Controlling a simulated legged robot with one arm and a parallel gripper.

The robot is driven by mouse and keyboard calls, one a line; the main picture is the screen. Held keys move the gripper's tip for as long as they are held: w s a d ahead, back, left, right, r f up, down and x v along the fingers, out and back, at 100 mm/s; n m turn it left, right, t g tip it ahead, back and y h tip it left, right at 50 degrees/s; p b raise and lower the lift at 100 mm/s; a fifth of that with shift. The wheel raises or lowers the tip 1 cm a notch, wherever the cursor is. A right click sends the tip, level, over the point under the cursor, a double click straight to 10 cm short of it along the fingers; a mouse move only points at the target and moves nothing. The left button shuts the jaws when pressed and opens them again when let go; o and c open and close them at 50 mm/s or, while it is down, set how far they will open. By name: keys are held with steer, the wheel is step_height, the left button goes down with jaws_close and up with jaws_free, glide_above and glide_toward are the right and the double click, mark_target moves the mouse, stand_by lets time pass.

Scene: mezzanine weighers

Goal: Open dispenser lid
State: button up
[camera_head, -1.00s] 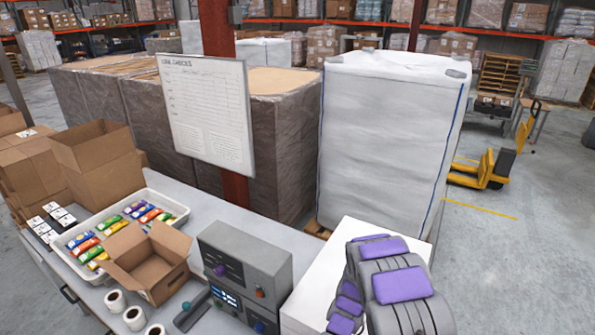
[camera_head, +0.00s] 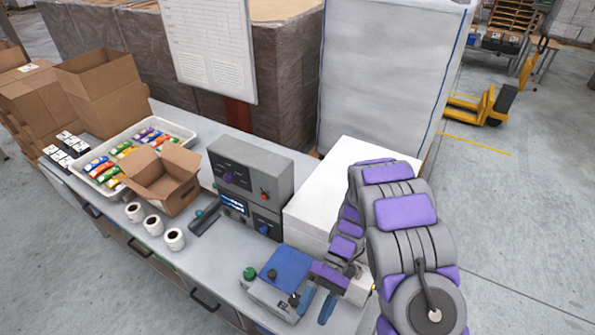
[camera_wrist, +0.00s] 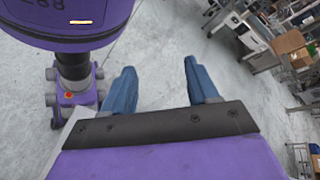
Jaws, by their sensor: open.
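No part is clearly marked as the dispenser or its lid. A white box (camera_head: 318,205) with a flat, closed top stands on the bench beside my arm. A low grey device (camera_head: 272,299) with a blue top plate (camera_head: 288,268) and a green knob (camera_head: 249,273) sits at the bench's front. My gripper (camera_head: 317,303) is at the right side of this device, in front of the white box. I cannot tell if it touches the device. In the wrist view, its two blue fingers (camera_wrist: 159,82) are apart, with only grey floor showing between them.
A grey control unit (camera_head: 249,181) stands left of the white box. An open carton (camera_head: 178,199), a tray of colourful packs (camera_head: 187,134) and several white rolls (camera_head: 154,225) are farther left. A tall wrapped load (camera_head: 385,75) stands behind.

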steer(key=s+d+m+t+h+b, duration=0.1)
steer(key=s+d+t+h+b, duration=0.2)
steer(key=s+b, duration=0.5)
steer(key=s+d+m+t+h+b, duration=0.1)
steer(key=s+d+t+h+b, duration=0.2)
steer(key=b, duration=1.1)
steer(key=s+d+f+t, duration=0.1)
steer(key=s+d+t, duration=0.2)
steer(key=s, duration=0.2)
steer(key=shift+s+d+m+t, duration=0.3)
steer(key=shift+s+d, duration=0.1)
